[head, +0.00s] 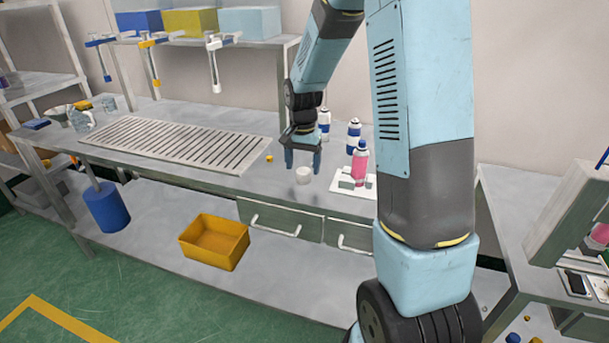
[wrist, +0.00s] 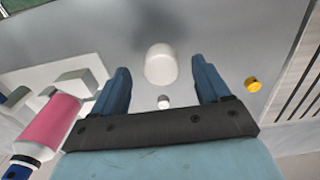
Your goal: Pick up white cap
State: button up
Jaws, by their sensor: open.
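The white cap (head: 304,175) is a short white cylinder standing on the grey bench top, near its front edge. My gripper (head: 303,169) is open and just above and behind the cap, with its two blue fingers pointing down. In the wrist view the cap (wrist: 160,64) shows between and a little beyond the fingertips of my gripper (wrist: 162,80). No contact between the fingers and the cap is visible. A smaller white piece (wrist: 164,101) also shows between the fingers in the wrist view.
A pink can (head: 360,163) stands on a white fixture (head: 345,184) right of the cap. Blue-and-white cans (head: 353,136) stand behind. A small yellow cap (head: 269,158) lies to the left, beside a slatted grille (head: 175,143). A yellow bin (head: 215,241) sits on the lower shelf.

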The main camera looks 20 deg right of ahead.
aim_at(303, 171)
jog(key=shift+w+d+f, duration=0.15)
jog(key=shift+f, duration=1.55)
jog(key=shift+c, duration=0.3)
jog(key=c, duration=1)
jog(key=shift+r, duration=0.1)
